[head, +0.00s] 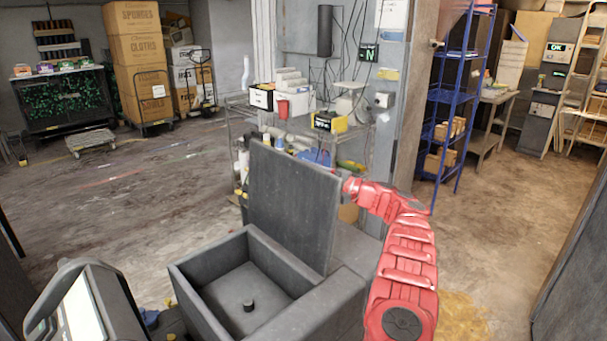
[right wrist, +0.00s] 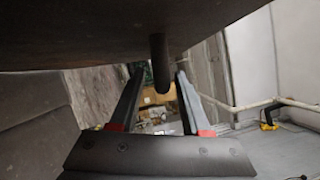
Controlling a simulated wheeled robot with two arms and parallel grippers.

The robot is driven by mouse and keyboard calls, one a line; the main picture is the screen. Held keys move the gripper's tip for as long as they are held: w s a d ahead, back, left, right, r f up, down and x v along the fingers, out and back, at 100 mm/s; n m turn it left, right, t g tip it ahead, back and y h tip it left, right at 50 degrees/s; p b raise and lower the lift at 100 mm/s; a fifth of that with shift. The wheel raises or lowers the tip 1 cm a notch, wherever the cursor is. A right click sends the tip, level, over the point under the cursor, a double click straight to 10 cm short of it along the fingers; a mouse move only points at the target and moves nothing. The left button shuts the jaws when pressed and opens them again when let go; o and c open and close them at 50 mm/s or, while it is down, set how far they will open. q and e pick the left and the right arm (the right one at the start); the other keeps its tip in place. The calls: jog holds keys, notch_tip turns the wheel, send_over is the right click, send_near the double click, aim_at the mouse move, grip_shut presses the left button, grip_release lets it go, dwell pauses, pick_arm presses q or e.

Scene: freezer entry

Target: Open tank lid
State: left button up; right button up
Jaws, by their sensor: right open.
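The grey tank (head: 213,308) stands in front of me in the head view, its inside exposed. Its flat lid (head: 290,205) stands raised, nearly upright, along the tank's far right side. A small dark knob (head: 248,305) shows on the tank's inner floor. My red right arm reaches up to the lid's right edge; its gripper is hidden behind the lid there. In the right wrist view, my right gripper (right wrist: 158,75) is open, with a dark peg-like handle (right wrist: 158,65) between the fingers, under a dark panel. I cannot tell whether they touch. My left gripper is not in view.
A cluttered wire shelf (head: 340,130) stands against the wall behind the lid. A blue rack (head: 455,110) stands at the right. Stacked cartons (head: 137,55) are at the back left. The floor (head: 110,200) left of the tank is largely clear.

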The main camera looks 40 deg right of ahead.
jog(key=b+v, duration=0.4)
jog(key=v, duration=1.2)
jog(key=shift+s, duration=0.3)
jog(key=shift+d+f, duration=0.1)
